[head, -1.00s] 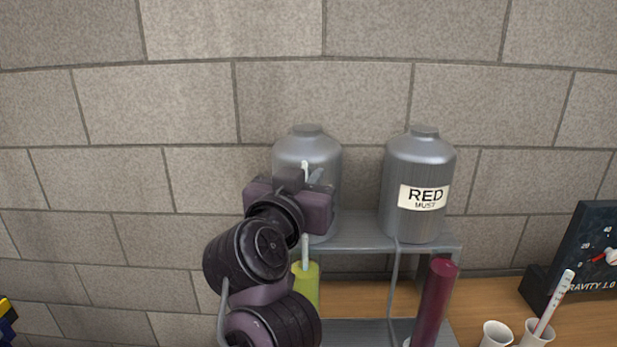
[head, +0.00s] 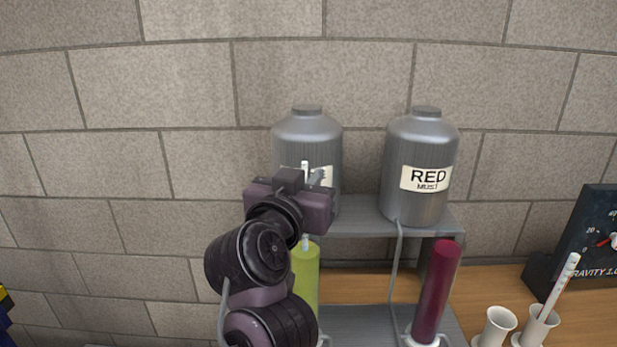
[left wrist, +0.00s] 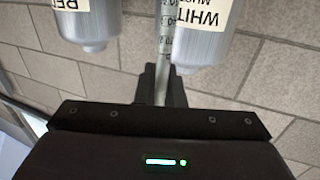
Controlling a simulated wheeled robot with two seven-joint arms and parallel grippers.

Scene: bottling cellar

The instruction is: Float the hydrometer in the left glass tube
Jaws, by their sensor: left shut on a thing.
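The hydrometer, a thin white stem (head: 305,241), is upright in my left gripper (head: 313,180). It shows above and below the jaws. In the left wrist view, its marked stem (left wrist: 165,45) is between the shut fingers. The left glass tube, filled yellow-green (head: 307,275), stands directly below the gripper, partly behind my arm. The hydrometer's lower part meets the tube's top in the picture; how deep it sits inside is unclear. My right gripper is out of view.
A dark red tube (head: 436,290) stands to the right. Grey "RED MUST" (head: 420,150) and white-must (head: 307,135) containers are on the shelf (head: 365,215) behind. White cups (head: 497,325), one holding a striped stick (head: 562,285), and a gravity dial (head: 590,240) are at right.

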